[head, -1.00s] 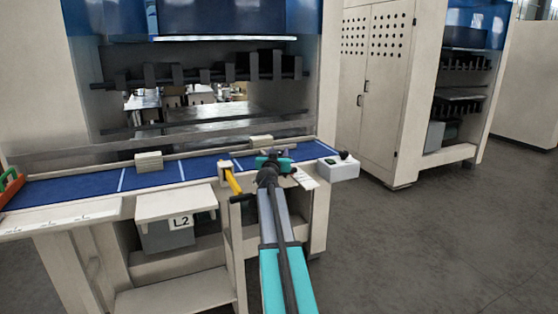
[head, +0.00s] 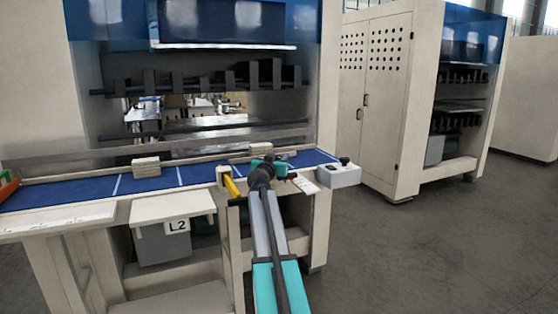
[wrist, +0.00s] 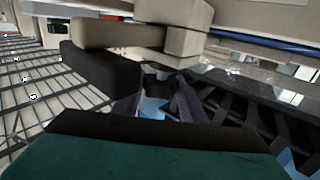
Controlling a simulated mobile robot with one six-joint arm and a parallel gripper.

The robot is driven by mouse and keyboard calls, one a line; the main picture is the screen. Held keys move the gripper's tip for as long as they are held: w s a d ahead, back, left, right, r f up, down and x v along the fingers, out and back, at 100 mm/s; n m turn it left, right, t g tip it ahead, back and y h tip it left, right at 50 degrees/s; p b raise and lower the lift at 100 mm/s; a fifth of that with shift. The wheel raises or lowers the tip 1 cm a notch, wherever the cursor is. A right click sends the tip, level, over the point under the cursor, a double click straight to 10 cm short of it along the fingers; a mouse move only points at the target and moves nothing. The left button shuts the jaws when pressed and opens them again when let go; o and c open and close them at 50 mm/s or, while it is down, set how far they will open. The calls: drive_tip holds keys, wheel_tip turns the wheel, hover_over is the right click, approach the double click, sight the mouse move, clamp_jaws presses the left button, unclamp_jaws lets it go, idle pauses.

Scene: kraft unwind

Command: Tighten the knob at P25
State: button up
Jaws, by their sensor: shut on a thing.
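My gripper (head: 266,168) is at the front edge of the blue-topped bench, right of the yellow handle; my own arm partly hides it in the head view. In the wrist view my gripper (wrist: 158,82) shows a dark finger at the left and purplish finger sides near the middle. The jaws are closed on a small part just below a beige block (wrist: 172,22). I take this part to be the knob, but it is mostly hidden by the fingers. No P25 label is readable in either view.
The blue bench top (head: 85,189) carries a beige block (head: 146,165). A yellow handle (head: 232,187) stands left of my gripper. A grey control box (head: 340,175) with a black knob sits at the bench's right end. Open floor lies right.

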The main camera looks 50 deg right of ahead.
drive_tip(key=shift+s+d, duration=0.1)
drive_tip(key=shift+s, duration=0.1)
drive_tip(key=o, duration=1.1)
drive_tip(key=shift+r, duration=0.1)
drive_tip(key=shift+c, duration=0.2)
drive_tip(key=b+v, duration=0.2)
drive_tip(key=v, duration=1.2)
drive_tip(key=shift+w, duration=0.1)
drive_tip(key=shift+d, duration=0.1)
